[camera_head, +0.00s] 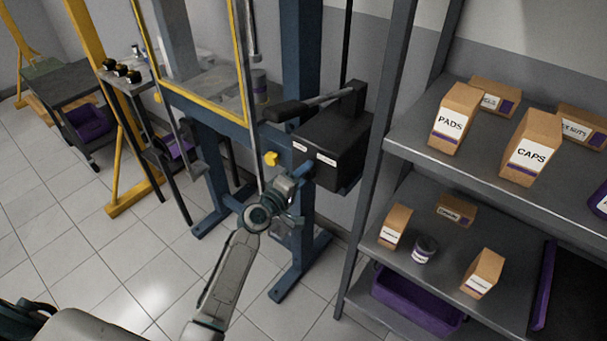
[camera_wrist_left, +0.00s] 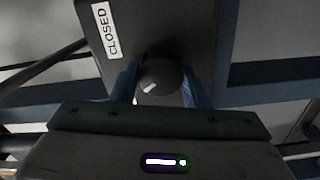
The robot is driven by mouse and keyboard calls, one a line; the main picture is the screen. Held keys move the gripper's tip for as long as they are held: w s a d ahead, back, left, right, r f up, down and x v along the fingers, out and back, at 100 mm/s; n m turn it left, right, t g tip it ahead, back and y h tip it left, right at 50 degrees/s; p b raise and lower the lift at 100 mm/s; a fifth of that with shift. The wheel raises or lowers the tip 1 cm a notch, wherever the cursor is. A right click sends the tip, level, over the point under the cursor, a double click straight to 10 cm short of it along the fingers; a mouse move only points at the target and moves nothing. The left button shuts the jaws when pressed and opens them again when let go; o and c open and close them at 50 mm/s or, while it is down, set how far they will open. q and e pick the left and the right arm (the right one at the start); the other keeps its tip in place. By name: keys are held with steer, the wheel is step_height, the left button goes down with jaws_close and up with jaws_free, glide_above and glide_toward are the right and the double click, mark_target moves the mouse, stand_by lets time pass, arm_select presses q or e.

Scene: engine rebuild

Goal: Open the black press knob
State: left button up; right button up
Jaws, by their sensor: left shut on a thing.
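The black press knob (camera_wrist_left: 165,82) is round, with a short white mark on its face. In the left wrist view it sits between the two blue fingers of my left gripper (camera_wrist_left: 160,92), which is shut on it. The mark is tilted, running from lower left to upper right. A white label reading CLOSED (camera_wrist_left: 112,33) is on the dark box (camera_wrist_left: 180,30) beside the knob. In the head view my left gripper (camera_head: 301,174) is at the lower left side of the black press box (camera_head: 340,150); the knob is hidden there. My right gripper is not in view.
The blue press frame (camera_head: 302,95) with a yellow-edged guard (camera_head: 205,107) stands around the box. A grey shelf (camera_head: 490,180) with labelled boxes stands close on the right. Open tiled floor (camera_head: 150,270) lies to the left.

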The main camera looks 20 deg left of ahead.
arm_select(q)
steer(key=o, duration=1)
steer(key=shift+c, duration=0.2)
steer(key=shift+s+a, duration=0.1)
steer(key=b+v, duration=0.1)
steer(key=v, duration=0.9)
steer(key=shift+s+b, duration=0.3)
steer(key=shift+b, duration=0.1)
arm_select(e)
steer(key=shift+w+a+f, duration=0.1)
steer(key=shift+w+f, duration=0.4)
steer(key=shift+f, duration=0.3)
arm_select(q)
steer(key=shift+a, duration=0.1)
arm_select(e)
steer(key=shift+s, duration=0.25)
